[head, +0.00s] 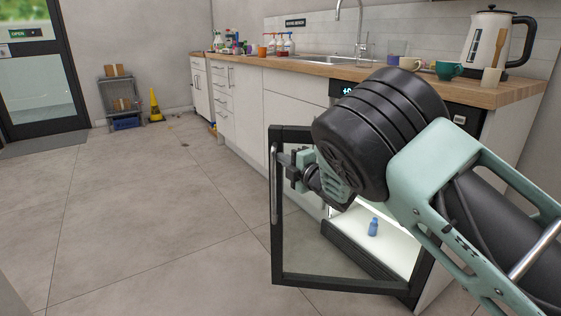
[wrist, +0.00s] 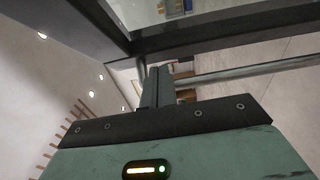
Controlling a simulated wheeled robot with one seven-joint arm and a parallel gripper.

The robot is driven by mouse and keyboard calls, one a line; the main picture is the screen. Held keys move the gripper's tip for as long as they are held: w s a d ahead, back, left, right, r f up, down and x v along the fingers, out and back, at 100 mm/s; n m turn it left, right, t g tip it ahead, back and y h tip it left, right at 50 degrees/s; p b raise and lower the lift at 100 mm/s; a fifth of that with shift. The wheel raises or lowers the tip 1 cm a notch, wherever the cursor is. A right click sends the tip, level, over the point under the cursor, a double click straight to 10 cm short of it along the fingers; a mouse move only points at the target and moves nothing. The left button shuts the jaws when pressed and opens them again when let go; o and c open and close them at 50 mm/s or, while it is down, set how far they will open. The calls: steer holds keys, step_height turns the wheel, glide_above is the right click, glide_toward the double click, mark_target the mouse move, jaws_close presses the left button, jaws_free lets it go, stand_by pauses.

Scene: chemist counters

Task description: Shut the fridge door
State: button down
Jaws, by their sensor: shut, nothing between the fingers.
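The fridge door (head: 277,246), a dark frame around clear glass with a metal bar handle (head: 274,200), stands wide open, out from the counter front. The fridge (head: 398,236) has a lit white inside, with a small blue bottle (head: 373,226) on its floor. My gripper (head: 287,161) is shut and empty, close to the handle side of the door. In the wrist view the fingers (wrist: 157,86) point toward the dark door frame (wrist: 220,37), with the handle bar (wrist: 250,71) to their right. Contact cannot be told. My arm hides much of the fridge and the door's upper edge.
The wooden countertop (head: 300,68) above holds a kettle (head: 490,38), mugs and bottles. White cabinets (head: 247,100) run to the left of the fridge. The tiled floor at left is clear.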

steer(key=shift+x, duration=0.95)
